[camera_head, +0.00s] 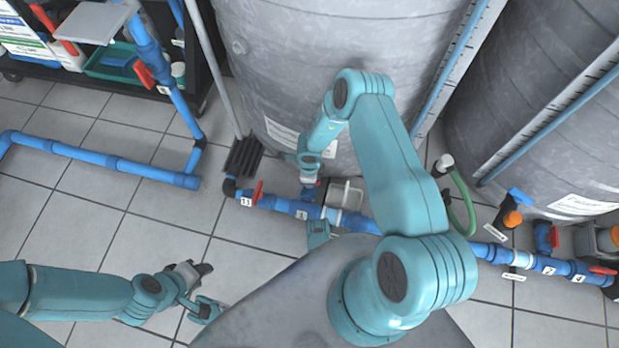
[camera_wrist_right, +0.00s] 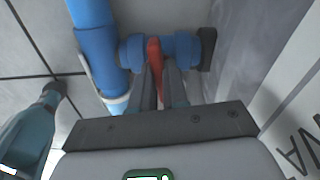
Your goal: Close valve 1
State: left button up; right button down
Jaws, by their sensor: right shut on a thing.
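In the right wrist view, a red valve handle (camera_wrist_right: 154,62) sits between the fingers of my right gripper (camera_wrist_right: 160,88), which is shut on it. The valve body (camera_wrist_right: 183,48) is on a short blue branch beside a thicker blue pipe (camera_wrist_right: 95,50). In the head view my right gripper (camera_head: 309,188) reaches down to the floor pipe (camera_head: 352,221) in front of the grey tank; the handle is hidden there. A small label (camera_head: 301,214) on the pipe below is too small to read surely. My left gripper (camera_head: 210,290) is open and empty above the floor at the lower left.
Another red-handled valve (camera_head: 257,192) with a label 11 is just left of my right gripper. Grey tanks (camera_head: 290,60) stand close behind. A broom (camera_head: 243,155) and a green hose (camera_head: 466,205) are nearby. More valves (camera_head: 545,238) are at the right.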

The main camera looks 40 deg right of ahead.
jog(key=shift+f+m, duration=0.1)
jog(key=shift+m, duration=0.8)
jog(key=c, duration=1.1)
grip_release()
jog(key=shift+c, duration=0.2)
pick_arm(q)
jog(key=shift+r, duration=0.1)
